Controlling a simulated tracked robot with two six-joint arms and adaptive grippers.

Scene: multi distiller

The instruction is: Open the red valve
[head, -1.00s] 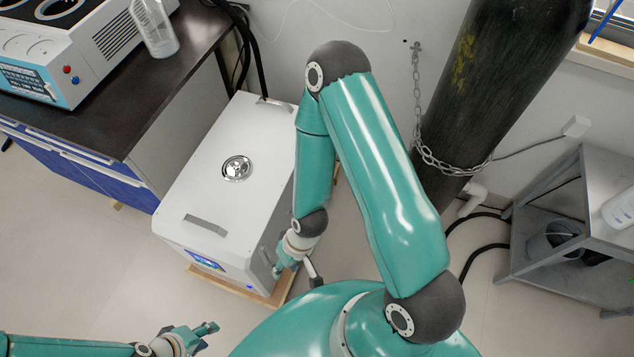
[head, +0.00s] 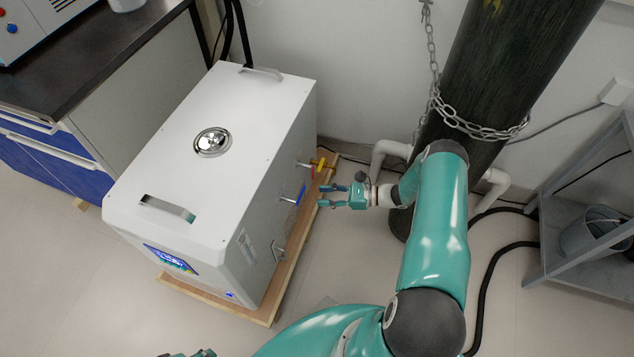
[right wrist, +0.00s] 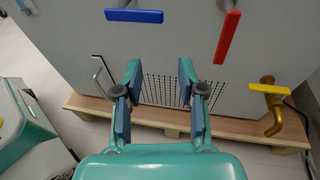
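The red valve (right wrist: 227,37) has a straight red handle and sits on the side of a white box-shaped machine (head: 190,110). In the right wrist view it is between a blue handle (right wrist: 134,16) and a yellow handle (right wrist: 269,88). My right gripper (head: 325,197) is open and empty beside the machine's right side, close to the blue handle in the head view. In the right wrist view its fingers (right wrist: 158,75) are apart, with the red handle ahead and to the right, not touched. My left gripper (head: 190,354) shows only a sliver at the bottom edge.
The machine stands on a wooden base (head: 262,313). A dark gas cylinder (head: 500,70) with a chain (head: 470,128) and white pipes stand right of it. A grey shelf (head: 580,270) is at the far right. A dark-topped bench (head: 100,65) is at the left.

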